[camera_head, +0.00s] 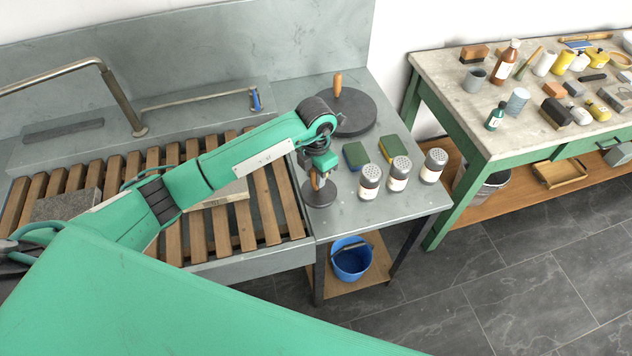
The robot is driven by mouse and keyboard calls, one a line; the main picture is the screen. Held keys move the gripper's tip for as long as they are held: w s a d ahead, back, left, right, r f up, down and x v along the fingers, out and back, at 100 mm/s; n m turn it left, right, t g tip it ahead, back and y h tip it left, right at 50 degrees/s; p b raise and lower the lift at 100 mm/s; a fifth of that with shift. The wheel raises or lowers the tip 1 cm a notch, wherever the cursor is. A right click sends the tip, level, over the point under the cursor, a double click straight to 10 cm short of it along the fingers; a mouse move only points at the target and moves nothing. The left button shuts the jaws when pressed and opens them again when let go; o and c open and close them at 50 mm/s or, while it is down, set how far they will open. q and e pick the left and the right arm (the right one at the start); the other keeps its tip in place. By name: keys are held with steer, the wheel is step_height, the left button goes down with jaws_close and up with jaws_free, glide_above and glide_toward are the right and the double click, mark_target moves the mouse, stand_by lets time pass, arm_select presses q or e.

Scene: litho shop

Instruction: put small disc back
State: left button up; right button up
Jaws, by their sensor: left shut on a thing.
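The small disc (319,198) is dark grey and round with an upright wooden handle. It is at the left front of the grey side table, beside the slatted sink. My left gripper (318,180) comes down over it from above and is shut on its handle. The disc looks level, at or just above the table top; I cannot tell if it touches. A larger dark disc (352,112) with a wooden handle lies at the back of the same table. My right gripper does not show.
Three shaker tins (398,175) stand right of the small disc, with two green-and-yellow sponges (356,155) behind them. The grey table top (405,213) is bare at the front. A slatted wooden rack (270,215) lies left. A blue bucket (351,262) sits below. A crowded workbench (450,85) stands right.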

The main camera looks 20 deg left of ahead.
mark_target(316, 187)
arm_select(q)
steer(key=shift+f, duration=0.85)
steer(key=shift+f+p, duration=0.7)
steer(key=shift+f, duration=1.2)
steer(key=shift+f, duration=0.1)
steer(key=o, duration=0.6)
steer(key=shift+f, duration=0.15)
steer(key=o, duration=0.4)
